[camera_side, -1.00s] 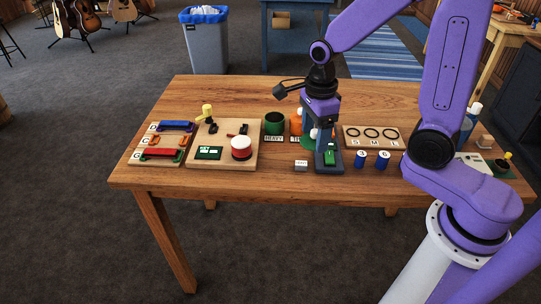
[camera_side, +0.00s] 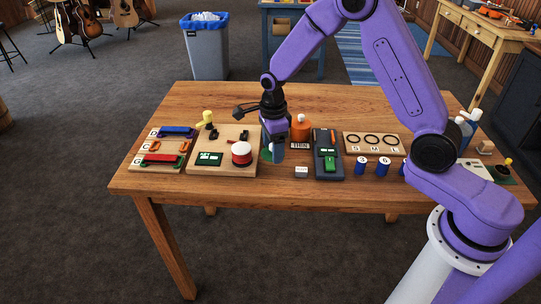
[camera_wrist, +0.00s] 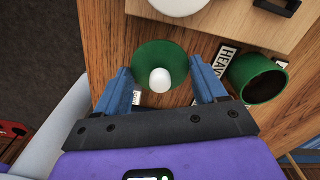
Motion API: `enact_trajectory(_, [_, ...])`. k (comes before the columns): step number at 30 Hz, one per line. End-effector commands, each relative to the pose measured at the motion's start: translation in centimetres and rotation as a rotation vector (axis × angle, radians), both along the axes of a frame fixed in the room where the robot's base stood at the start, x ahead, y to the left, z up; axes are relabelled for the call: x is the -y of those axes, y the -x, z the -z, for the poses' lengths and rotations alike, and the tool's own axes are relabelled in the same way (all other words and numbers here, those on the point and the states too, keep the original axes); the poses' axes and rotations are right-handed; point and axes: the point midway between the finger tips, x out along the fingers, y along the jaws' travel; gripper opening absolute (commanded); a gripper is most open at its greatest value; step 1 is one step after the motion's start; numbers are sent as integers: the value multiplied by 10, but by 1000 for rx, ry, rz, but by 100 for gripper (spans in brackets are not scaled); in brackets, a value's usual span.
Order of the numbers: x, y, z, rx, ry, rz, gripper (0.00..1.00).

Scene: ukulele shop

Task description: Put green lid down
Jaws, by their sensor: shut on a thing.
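The green lid (camera_wrist: 150,55) is a round disc with a white knob (camera_wrist: 159,80) on top. In the wrist view it sits between the two blue fingers of my gripper (camera_wrist: 164,88), which are shut on it. In the side view my gripper (camera_side: 277,150) is low over the table, and a bit of the green lid (camera_side: 265,154) shows at its left. I cannot tell whether the lid touches the table. An open green pot (camera_wrist: 243,90) stands to the right of the lid in the wrist view, by a HEAVY label (camera_wrist: 226,60); my gripper hides it in the side view.
A wooden board (camera_side: 222,169) with a red-and-white drum-shaped item (camera_side: 241,154) is close to the left. The table's front strip (camera_side: 250,190) is clear.

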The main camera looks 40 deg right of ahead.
Motion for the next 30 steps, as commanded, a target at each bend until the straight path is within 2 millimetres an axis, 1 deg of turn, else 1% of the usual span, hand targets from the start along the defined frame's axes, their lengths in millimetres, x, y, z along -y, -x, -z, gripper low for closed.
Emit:
enact_trajectory(6, [-1, -8, 11, 0, 0, 0, 42])
enact_trajectory(10, [-1, -8, 30, -4, 0, 0, 42])
enact_trajectory(13, [-1, -8, 39, -2, 0, 1, 42])
enact_trajectory(26, [-1, -9, 44, 0, 0, 0, 42])
enact_trajectory(27, [-1, -9, 44, 0, 0, 0, 74])
enact_trajectory(29, [-1, -9, 44, 1, 0, 0, 93])
enact_trajectory(30, [-1, -9, 44, 1, 0, 0, 96])
